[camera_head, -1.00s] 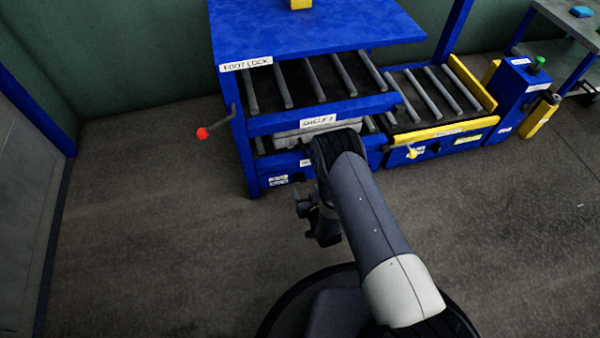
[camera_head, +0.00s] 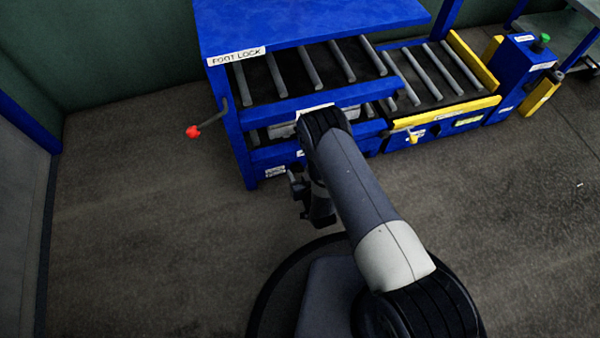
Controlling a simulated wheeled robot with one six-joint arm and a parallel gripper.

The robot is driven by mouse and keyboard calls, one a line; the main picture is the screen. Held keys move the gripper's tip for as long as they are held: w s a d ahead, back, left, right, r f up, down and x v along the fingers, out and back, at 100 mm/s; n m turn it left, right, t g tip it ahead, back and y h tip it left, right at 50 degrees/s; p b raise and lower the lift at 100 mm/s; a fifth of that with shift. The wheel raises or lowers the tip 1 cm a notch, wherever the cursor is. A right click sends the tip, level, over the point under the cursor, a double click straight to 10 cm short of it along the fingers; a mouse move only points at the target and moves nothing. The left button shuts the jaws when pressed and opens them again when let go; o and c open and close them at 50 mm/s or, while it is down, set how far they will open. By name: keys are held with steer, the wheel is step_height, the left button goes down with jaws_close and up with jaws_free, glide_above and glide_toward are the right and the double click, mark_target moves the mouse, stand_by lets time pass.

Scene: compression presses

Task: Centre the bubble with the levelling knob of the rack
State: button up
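The blue rack (camera_head: 292,110) stands ahead, with grey rollers on its shelves and a "FOOT LOCK" label (camera_head: 237,56) on its upper left edge. A red ball knob (camera_head: 193,131) sits on a bent grey lever at the rack's left side. A small yellow handle (camera_head: 412,137) shows on the front of the lower roller section at right. I cannot tell which part is the levelling knob, and I see no bubble. My gripper (camera_head: 318,215) hangs dark below my arm, in front of the rack and apart from it. Its fingers are too dark to read.
A roller bed with a yellow front rail (camera_head: 445,111) adjoins the rack at right. Beyond it stands a blue box (camera_head: 522,68) with a green button (camera_head: 541,42). The grey floor (camera_head: 130,230) is open at left and right.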

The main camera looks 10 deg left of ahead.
steer(key=c, duration=0.7)
steer(key=shift+s+a+n+t+h, duration=0.15)
steer(key=shift+n+t+h, duration=0.25)
steer(key=shift+n+h, duration=0.5)
steer(key=o, duration=1)
steer(key=shift+c, duration=0.2)
